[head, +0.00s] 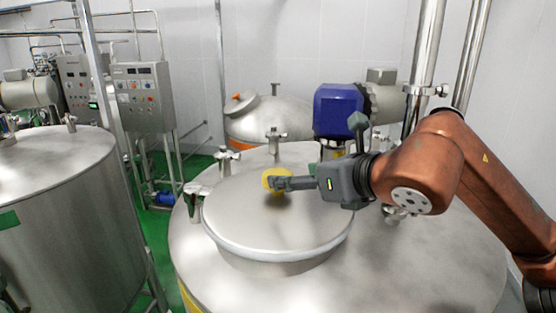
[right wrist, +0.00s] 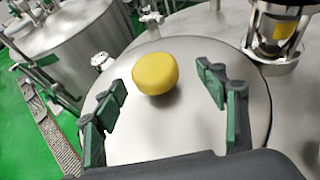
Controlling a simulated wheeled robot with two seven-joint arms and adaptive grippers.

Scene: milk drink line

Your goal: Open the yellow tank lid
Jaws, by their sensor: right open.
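The tank lid (head: 270,225) is a round steel cover lying flat and closed on the large steel tank (head: 420,265). A yellow knob (head: 272,177) stands on top of it. The lid (right wrist: 190,125) fills the middle of the right wrist view, with the knob (right wrist: 155,73) a little left of centre. My right gripper (head: 283,182) reaches in from the right at the knob. In the right wrist view my right gripper (right wrist: 160,95) is open, its green-padded fingers to either side of the knob with clear gaps. My left gripper is not in view.
Steel clamps (head: 228,160) stand around the lid's rim. A blue motor (head: 338,110) rises behind the lid, near my right arm. Another steel tank (head: 55,205) stands at the left, with a control box (head: 142,97) behind it. Green floor lies between the tanks.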

